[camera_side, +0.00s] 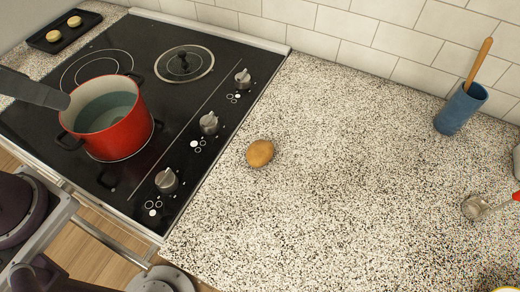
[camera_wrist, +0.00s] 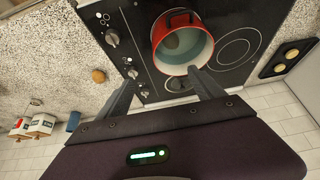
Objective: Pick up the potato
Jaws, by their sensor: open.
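The potato (camera_side: 260,153) is a small brown oval lying on the speckled counter, just right of the cooktop's knobs. It also shows in the wrist view (camera_wrist: 98,75), left of the knobs. My gripper (camera_wrist: 161,78) is open with nothing between its fingers. It is over the cooktop side, near the red pot, and well apart from the potato. In the side view only a dark finger shows at the left edge, overlapping the pot's rim in the picture. Nothing hides the potato in either view.
A red pot (camera_side: 117,128) with bluish liquid stands on the black cooktop (camera_side: 215,75). A glass lid (camera_side: 184,64) lies behind it. A dark tray (camera_side: 75,38) with two round pieces is at the back left. A blue utensil holder (camera_side: 452,118) stands right. Counter around the potato is clear.

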